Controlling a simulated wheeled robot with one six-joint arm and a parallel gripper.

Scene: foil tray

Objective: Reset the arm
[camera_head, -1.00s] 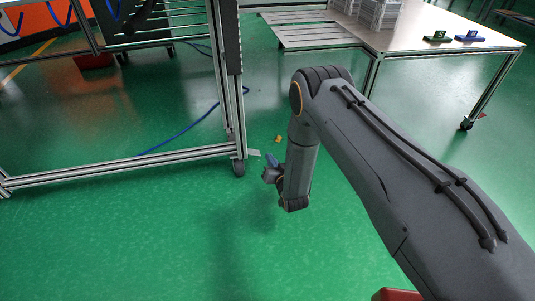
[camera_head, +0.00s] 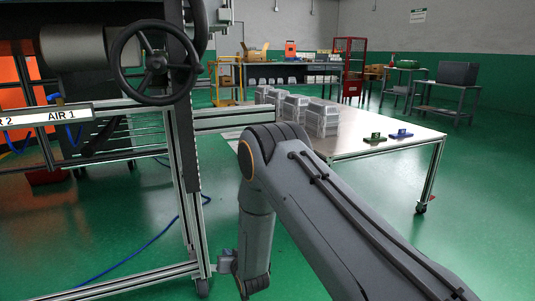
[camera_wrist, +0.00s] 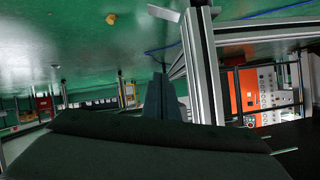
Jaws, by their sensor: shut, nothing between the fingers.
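My arm is grey and reaches from the lower right of the head view to a bent elbow, then hangs down to the wrist. My gripper (camera_head: 227,262) is small in the head view, beside the foot of the metal frame and partly hidden by my wrist. In the wrist view its blue-grey fingers (camera_wrist: 165,98) are together with nothing between them. The wrist picture is upside down, with the green floor at the top.
A metal frame with a black handwheel (camera_head: 155,62) stands close at left. A table (camera_head: 345,146) behind my arm carries several foil trays (camera_head: 318,118), a green fixture (camera_head: 375,138) and a blue fixture (camera_head: 401,134). A yellow piece (camera_wrist: 111,19) lies on the floor. Floor at right is open.

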